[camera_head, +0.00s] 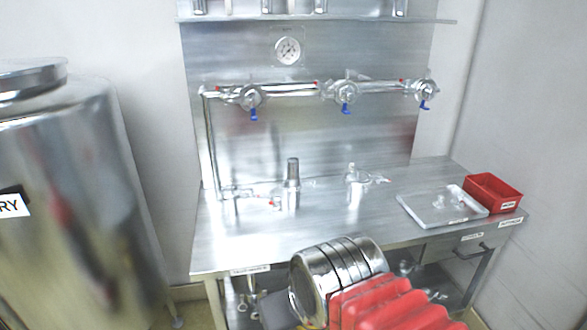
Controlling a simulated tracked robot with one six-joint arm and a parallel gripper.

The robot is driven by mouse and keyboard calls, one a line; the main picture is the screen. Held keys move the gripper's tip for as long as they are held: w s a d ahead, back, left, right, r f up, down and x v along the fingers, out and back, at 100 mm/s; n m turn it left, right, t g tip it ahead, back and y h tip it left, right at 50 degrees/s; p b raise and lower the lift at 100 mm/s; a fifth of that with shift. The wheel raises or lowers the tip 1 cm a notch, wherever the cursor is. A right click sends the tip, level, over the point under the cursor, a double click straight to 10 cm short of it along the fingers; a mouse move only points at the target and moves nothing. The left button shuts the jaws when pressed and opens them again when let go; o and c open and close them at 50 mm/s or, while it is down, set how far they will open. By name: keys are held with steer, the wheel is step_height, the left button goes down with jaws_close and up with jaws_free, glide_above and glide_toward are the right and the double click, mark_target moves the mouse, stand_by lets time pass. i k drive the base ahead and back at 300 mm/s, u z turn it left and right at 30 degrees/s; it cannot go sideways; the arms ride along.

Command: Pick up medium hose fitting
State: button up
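Several metal fittings stand on the steel workbench (330,232). One is an upright cylindrical piece (292,185) left of the middle. Another is a fitting with a side branch (355,186) to its right. Small pieces (452,196) lie on a shallow tray (440,213) at the right. I cannot tell by size which of these is the medium hose fitting. I see no fingertips of my gripper in this view.
A pipe with blue-handled valves (346,93) and a gauge (288,50) are on the back panel. A red bin (493,193) sits right of the tray. A large steel tank (75,190) stands left. A banded steel cylinder and red ribbed parts cover the bench's front middle.

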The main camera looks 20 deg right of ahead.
mark_target(292, 183)
steer(key=u, duration=0.05)
steer(key=i, duration=1)
steer(key=u, duration=0.05)
